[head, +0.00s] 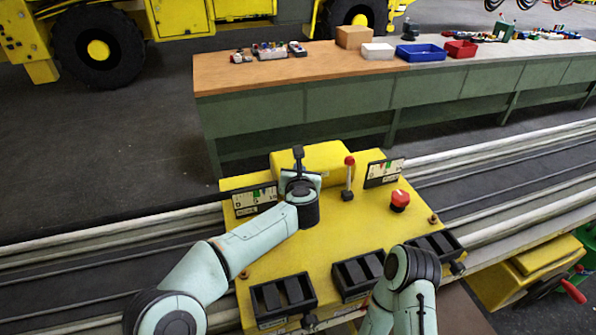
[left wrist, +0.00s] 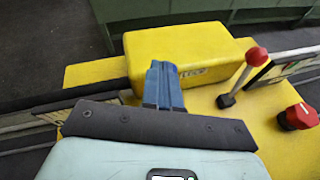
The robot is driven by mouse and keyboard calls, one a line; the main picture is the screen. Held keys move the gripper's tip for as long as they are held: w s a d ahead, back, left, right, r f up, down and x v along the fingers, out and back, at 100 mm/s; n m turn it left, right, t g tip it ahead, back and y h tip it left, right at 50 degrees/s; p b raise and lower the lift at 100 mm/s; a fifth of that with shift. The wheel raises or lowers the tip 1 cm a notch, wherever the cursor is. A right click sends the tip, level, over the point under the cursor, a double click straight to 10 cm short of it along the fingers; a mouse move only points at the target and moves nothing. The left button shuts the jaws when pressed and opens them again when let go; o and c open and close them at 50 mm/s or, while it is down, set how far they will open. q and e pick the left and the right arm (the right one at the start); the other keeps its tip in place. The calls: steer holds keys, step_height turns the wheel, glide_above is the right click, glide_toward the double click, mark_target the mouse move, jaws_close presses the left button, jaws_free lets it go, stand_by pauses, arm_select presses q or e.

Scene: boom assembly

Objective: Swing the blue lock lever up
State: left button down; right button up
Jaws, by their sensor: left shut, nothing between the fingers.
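A blue upright piece (left wrist: 163,85), which looks like the lock lever, stands in front of the yellow block in the left wrist view. My left gripper (head: 299,180) is at the back of the yellow console (head: 330,240) in the head view, just before that block. It is shut and holds nothing. Its dark body (left wrist: 155,125) crosses the lower part of the wrist view and hides the foot of the blue piece. I cannot tell whether they touch. In the head view the lever is hard to tell from the gripper. My right gripper is out of view.
A red-knobbed stick (head: 349,175) and a red button (head: 400,200) stand to the right of my left gripper. Black switch boxes (head: 283,296) line the console's front. A workbench (head: 300,65) with bins is behind. Pale rails (head: 130,230) run past both sides.

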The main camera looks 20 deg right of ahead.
arm_select(q)
steer(key=shift+w+a+r, duration=0.15)
steer(key=shift+r, duration=0.1)
steer(key=b+v, duration=0.4)
steer(key=v, duration=0.9)
steer(key=shift+s+f, duration=0.3)
steer(key=shift+s, duration=0.05)
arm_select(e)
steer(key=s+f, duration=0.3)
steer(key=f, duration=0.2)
